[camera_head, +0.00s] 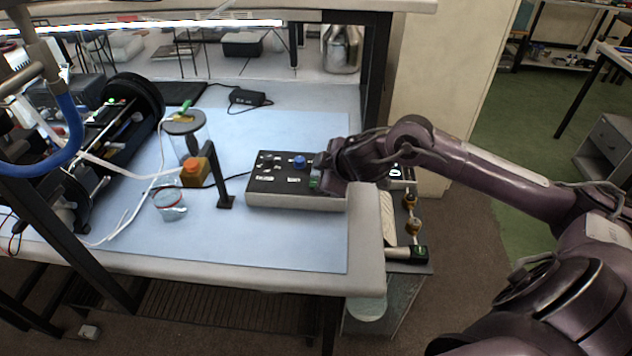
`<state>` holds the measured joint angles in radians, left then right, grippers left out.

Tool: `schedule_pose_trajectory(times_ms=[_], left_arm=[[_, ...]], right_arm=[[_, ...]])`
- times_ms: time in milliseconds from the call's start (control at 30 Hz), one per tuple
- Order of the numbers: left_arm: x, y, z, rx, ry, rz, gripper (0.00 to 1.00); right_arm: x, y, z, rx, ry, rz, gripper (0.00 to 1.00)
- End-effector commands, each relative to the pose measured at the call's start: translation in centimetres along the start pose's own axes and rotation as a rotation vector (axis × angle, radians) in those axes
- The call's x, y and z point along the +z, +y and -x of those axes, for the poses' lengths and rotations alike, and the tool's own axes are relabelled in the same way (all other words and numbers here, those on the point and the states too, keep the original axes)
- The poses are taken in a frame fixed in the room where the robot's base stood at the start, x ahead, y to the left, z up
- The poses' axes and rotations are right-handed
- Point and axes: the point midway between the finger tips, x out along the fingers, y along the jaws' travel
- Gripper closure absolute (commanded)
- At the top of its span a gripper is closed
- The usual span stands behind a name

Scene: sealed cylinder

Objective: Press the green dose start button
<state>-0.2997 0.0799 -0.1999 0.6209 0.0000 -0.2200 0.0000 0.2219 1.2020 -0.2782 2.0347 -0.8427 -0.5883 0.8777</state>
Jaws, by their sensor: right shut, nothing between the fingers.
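A control box (270,199) with a dark top panel and light grey sides lies on the blue mat. A blue knob (299,161) stands up on its panel. A small green part (313,184), which looks like the green button, shows at the right of the panel, right beside my right gripper's tips. My right gripper (320,173) is shut and empty over the right end of the box. It hides that end of the panel, and I cannot tell whether it touches the green part. My left gripper is not in view.
A clear cylinder (188,142) with a dark lid stands left of the box. An orange-capped bottle (193,173), a small beaker (169,206) and a black post (222,184) are nearby. The blue mat (275,242) is clear in front of the box.

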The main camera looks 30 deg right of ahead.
Motion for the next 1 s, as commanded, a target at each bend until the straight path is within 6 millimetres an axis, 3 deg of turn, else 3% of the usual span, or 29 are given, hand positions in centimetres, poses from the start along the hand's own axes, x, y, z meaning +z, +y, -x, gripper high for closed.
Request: schedule_pose_trajectory(times_ms=[1000], left_arm=[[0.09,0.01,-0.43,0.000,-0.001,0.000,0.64]], right_arm=[[0.53,-0.54,-0.71,0.000,0.000,0.000,1.00]])
